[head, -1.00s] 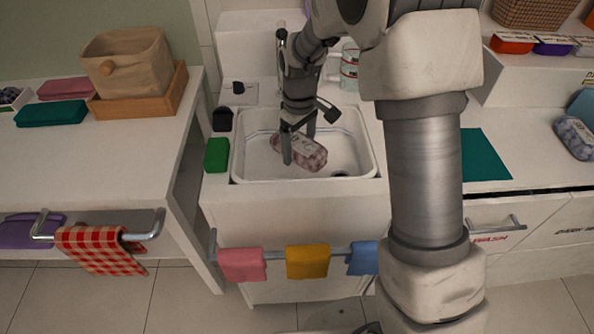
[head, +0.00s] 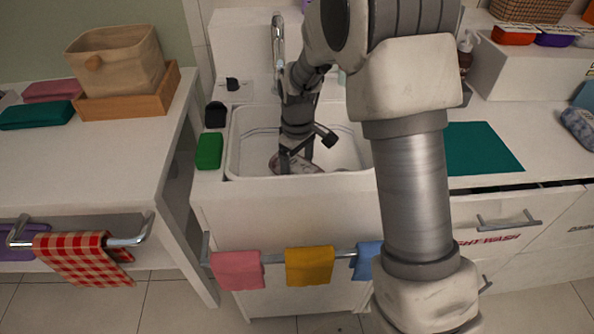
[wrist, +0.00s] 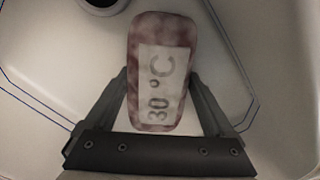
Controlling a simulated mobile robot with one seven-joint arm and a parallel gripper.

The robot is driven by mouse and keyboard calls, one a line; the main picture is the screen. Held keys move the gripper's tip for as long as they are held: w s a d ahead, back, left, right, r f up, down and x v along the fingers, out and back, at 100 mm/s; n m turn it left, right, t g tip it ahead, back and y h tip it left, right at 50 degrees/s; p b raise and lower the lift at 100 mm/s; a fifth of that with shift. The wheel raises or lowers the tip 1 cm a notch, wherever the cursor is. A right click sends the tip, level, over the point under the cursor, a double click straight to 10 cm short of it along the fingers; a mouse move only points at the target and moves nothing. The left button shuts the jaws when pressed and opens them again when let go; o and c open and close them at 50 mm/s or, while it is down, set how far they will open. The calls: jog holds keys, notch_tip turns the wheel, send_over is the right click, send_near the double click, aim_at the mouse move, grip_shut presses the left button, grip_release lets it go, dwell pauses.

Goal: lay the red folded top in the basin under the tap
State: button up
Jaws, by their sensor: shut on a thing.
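The red folded top (head: 309,168) is a mottled reddish bundle, low inside the white basin (head: 234,150). In the wrist view the top (wrist: 162,35) shows a pale label reading 30 °C. My gripper (head: 297,164) points down into the basin and is shut on the top, one finger on each side. The basin's front rim and my gripper hide part of the top in the head view. I cannot tell whether it touches the basin floor. The tap (head: 279,45) stands behind the basin. The dark drain (wrist: 102,4) is beyond the top.
A green block (head: 209,151) and a black item (head: 216,114) sit left of the basin. Pink (head: 237,270), yellow (head: 310,266) and blue cloths hang on the front rail. A teal mat (head: 480,148) lies on the right counter. My arm hides the basin's right side.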

aim_at(298, 166)
jog(key=shift+f, duration=0.1)
jog(key=o, duration=1.4)
notch_tip(298, 166, up, 12)
jog(key=r+p, duration=0.1)
jog(key=p, duration=0.2)
jog(key=s+d+r+m+t, duration=0.35)
jog(key=s+d+r, duration=0.25)
jog(key=s+r, duration=0.5)
jog(key=s+d+m, duration=0.1)
jog(key=s, duration=0.3)
jog(key=s+d+r+m+t, duration=0.1)
jog(key=s+m, duration=0.1)
jog(key=s, duration=0.2)
jog(key=s+d+m+t, duration=0.1)
jog(key=s+m, duration=0.1)
jog(key=s, duration=0.3)
jog(key=shift+d+r+m, duration=0.15)
jog(key=shift+d+m, duration=0.1)
jog(key=shift+d, duration=0.05)
notch_tip(298, 166, up, 14)
jog(key=p, duration=1.4)
